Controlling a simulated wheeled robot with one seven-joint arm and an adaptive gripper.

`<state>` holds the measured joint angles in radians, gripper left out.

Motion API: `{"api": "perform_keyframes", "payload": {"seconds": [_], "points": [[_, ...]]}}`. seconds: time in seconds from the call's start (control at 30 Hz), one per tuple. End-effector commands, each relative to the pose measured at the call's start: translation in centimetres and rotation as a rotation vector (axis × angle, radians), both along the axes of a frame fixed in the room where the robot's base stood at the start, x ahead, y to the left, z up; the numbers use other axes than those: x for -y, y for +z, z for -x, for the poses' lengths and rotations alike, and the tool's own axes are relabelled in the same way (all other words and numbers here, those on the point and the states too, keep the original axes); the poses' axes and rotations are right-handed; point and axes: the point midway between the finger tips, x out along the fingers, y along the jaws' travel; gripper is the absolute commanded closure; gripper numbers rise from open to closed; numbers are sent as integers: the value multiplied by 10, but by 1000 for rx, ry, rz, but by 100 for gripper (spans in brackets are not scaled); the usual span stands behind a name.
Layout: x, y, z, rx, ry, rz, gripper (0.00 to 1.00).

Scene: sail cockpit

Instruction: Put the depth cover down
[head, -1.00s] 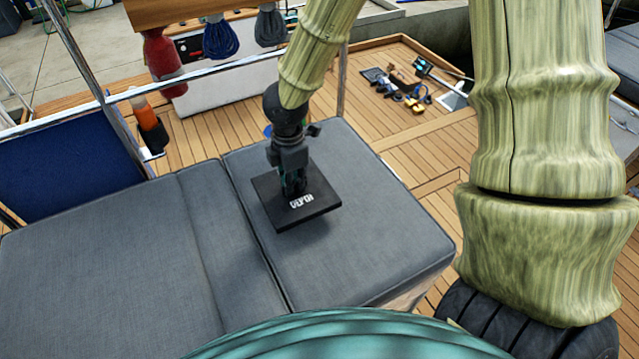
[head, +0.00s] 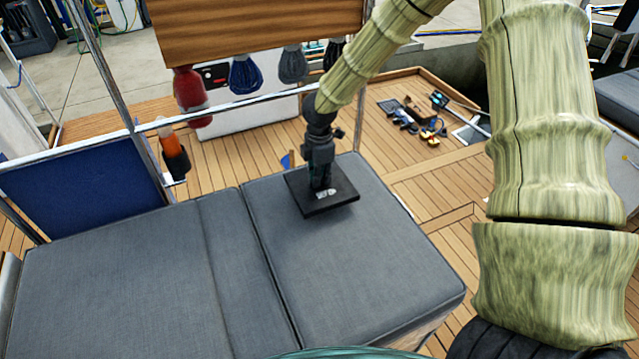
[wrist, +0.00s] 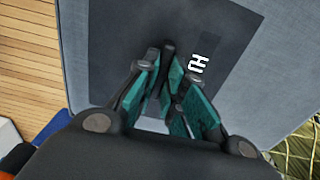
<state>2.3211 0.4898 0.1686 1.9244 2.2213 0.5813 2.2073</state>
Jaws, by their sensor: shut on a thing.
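The depth cover (head: 341,198) is a flat dark square plate with white lettering, partly hidden by my gripper. My gripper (head: 322,188) points down and is shut on the cover near its middle. The cover is over the far part of the right grey cushion (head: 350,265), close to its surface; I cannot tell whether it touches. In the wrist view my teal-padded fingers (wrist: 172,95) meet at the dark cover (wrist: 215,25), beside its white letters, with the grey cushion around it.
A second grey cushion (head: 110,275) adjoins on the left. A metal rail (head: 225,106) runs behind, with an orange-topped bottle (head: 172,150) in a holder. Tools and small items (head: 420,120) lie on the wooden deck at the back right. The cushion's near part is clear.

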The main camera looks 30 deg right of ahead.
Motion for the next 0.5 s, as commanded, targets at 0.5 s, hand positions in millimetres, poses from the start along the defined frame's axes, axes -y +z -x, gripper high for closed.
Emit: {"api": "perform_keyframes", "payload": {"seconds": [0.5], "points": [[-1,-34,0,0,1,0,100]]}}
